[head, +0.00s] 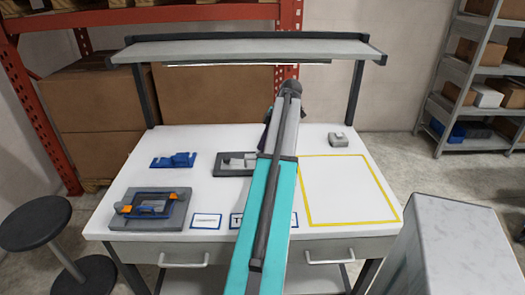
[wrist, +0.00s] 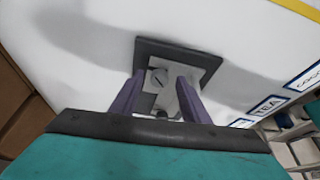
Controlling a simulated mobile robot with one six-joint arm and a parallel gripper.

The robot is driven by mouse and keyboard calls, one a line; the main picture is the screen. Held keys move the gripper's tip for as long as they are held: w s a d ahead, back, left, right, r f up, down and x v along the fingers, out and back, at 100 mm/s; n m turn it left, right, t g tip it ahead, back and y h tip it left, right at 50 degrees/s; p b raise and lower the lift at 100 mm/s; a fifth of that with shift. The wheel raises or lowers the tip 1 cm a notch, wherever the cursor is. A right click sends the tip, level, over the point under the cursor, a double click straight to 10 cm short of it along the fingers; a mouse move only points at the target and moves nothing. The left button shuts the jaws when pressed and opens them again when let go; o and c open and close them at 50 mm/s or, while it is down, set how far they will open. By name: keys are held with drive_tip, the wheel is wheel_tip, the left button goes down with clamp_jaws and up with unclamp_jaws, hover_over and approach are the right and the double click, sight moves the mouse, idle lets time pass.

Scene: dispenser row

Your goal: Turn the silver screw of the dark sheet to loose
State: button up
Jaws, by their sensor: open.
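The dark sheet (wrist: 205,61) lies flat on the white table, with a light grey fitting on it. In the head view the sheet (head: 225,170) shows left of my arm, which covers its right part. A round silver screw (wrist: 154,80) with a slot shows on the fitting in the wrist view. My gripper (wrist: 160,79) has two purple fingers, apart, one on each side of the screw and fitting in the picture. Nothing is held between them. I cannot tell whether the fingers touch the screw or how high they are above it.
A blue bracket (head: 174,160) and a grey plate (head: 173,217) bearing a blue and orange piece stand at left. A small grey block (head: 338,139) is at back right. The yellow-outlined area (head: 347,190) is empty. An overhead shelf (head: 245,50) spans the table. Labels line the front.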

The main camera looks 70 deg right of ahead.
drive_tip(key=p+v, duration=0.1)
drive_tip(key=v, duration=1.2)
drive_tip(key=shift+p, duration=0.4)
drive_tip(key=shift+s, duration=0.1)
